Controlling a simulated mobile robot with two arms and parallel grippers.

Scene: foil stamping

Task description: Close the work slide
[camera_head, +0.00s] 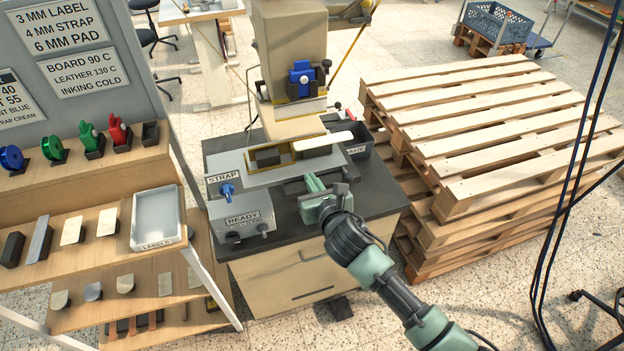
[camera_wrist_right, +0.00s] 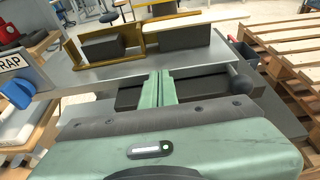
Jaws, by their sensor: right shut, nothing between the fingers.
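The work slide is a flat grey plate (camera_head: 236,163) under the press head, carrying a brass frame (camera_head: 285,159) with a dark block (camera_head: 267,157) in it. The plate also shows in the wrist view (camera_wrist_right: 205,58), with the frame and block on top. My right gripper (camera_head: 313,181) is shut and empty at the front edge of the plate. In the wrist view its two green fingers (camera_wrist_right: 162,86) are together, tips close to that edge; I cannot tell whether they touch. My left gripper is not in view.
The tan press head (camera_head: 290,45) stands over the slide. A control box (camera_head: 242,217) marked READY is at the left front of the bench. A shelf rack (camera_head: 100,170) stands left, and stacked pallets (camera_head: 490,140) stand right. A dark bin (camera_head: 358,140) is behind the plate's right end.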

